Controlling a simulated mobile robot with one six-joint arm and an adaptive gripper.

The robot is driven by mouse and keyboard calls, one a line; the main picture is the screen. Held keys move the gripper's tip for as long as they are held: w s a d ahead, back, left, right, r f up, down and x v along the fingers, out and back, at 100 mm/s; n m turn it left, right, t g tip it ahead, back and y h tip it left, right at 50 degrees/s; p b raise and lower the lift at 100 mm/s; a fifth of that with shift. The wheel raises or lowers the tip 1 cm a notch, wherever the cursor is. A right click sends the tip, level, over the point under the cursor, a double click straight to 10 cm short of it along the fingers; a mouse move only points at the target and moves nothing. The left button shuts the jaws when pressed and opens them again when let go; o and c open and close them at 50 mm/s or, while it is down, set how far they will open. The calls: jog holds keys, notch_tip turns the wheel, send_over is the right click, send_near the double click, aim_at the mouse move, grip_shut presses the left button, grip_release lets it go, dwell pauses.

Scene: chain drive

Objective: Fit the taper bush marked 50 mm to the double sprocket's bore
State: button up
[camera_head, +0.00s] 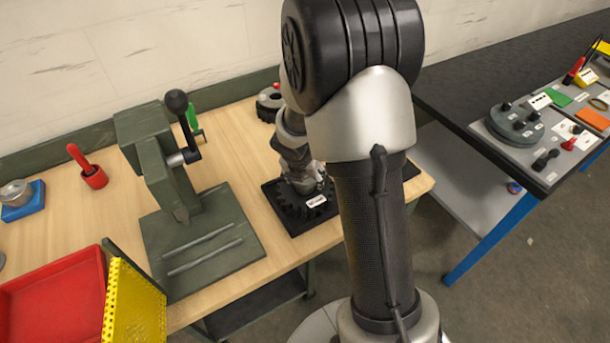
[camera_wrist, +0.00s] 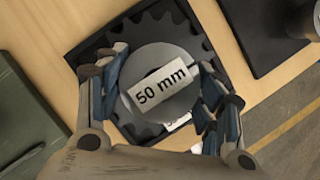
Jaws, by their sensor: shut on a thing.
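The taper bush (camera_wrist: 178,108) is a grey round part with a white label reading "50 mm". In the wrist view it sits between the fingers of my gripper (camera_wrist: 165,90), which is shut on it. The dark toothed double sprocket (camera_wrist: 166,30) lies right behind the bush in that view. In the head view the sprocket (camera_head: 290,211) lies on a black square tray (camera_head: 272,190) at the bench's right part, with my gripper (camera_head: 310,188) over it. The bore is hidden by the bush. I cannot tell how deep the bush sits.
A green press (camera_head: 165,160) with a lever stands left of the tray on the wooden bench. A red bin (camera_head: 55,298) and yellow perforated panel (camera_head: 135,305) are at the front left. Another dark toothed part (camera_head: 268,106) lies behind. A side table holds a round grey plate (camera_head: 517,124).

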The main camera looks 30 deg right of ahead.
jog(key=shift+f+b, duration=0.5)
jog(key=shift+f, duration=0.15)
jog(key=o, duration=1.6)
jog(key=v, duration=1.2)
jog(key=s+a+r+m+y, duration=0.1)
jog(key=s+a+r+m, duration=0.2)
jog(key=s+m, duration=0.4)
jog(key=s+a+r+m+t+y, duration=0.1)
jog(key=s+a+r+m, duration=0.3)
jog(key=s+m, duration=0.4)
jog(key=s+a+r+m+y, duration=0.1)
jog(key=s+a+r+m, duration=0.3)
jog(key=s+m, duration=0.3)
jog(key=r+m, duration=0.1)
jog(key=m, duration=0.4)
jog(key=shift+s, duration=0.2)
